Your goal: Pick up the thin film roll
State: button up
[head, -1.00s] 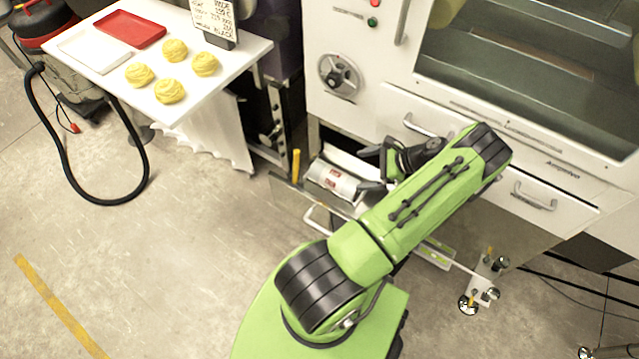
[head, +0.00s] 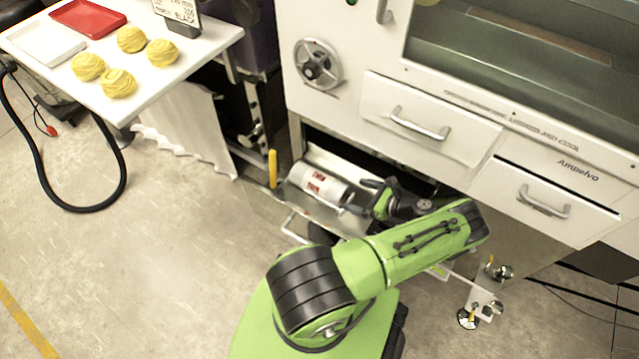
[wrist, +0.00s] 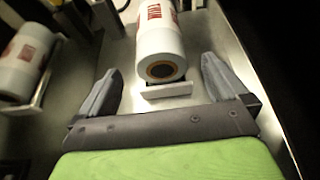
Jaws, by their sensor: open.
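The thin film roll (wrist: 160,42) is a white cylinder with red lettering that seems to read THIN and a dark core at its near end. In the wrist view it lies straight ahead, on a pale support. My gripper (wrist: 161,72) is open, with one finger to each side of the line to the roll's near end; nothing is held. In the head view a white roll with red marks (head: 320,186) lies in the low open bay, and my gripper (head: 358,197) is at its right end. Whether the fingertips overlap the roll is unclear.
A second white roll with a red label (wrist: 24,58) lies to the left in the wrist view. A yellow upright handle (head: 273,168) stands at the bay's left. Closed drawers (head: 430,115) sit above. A white table (head: 200,60) with yellow nests stands at upper left.

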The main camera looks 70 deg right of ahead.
aim_at(332, 189)
jog(key=b+x, duration=0.2)
jog(key=x, duration=0.8)
jog(key=shift+w+f, duration=0.3)
jog(key=shift+r, duration=0.15)
jog(key=c, duration=1.2)
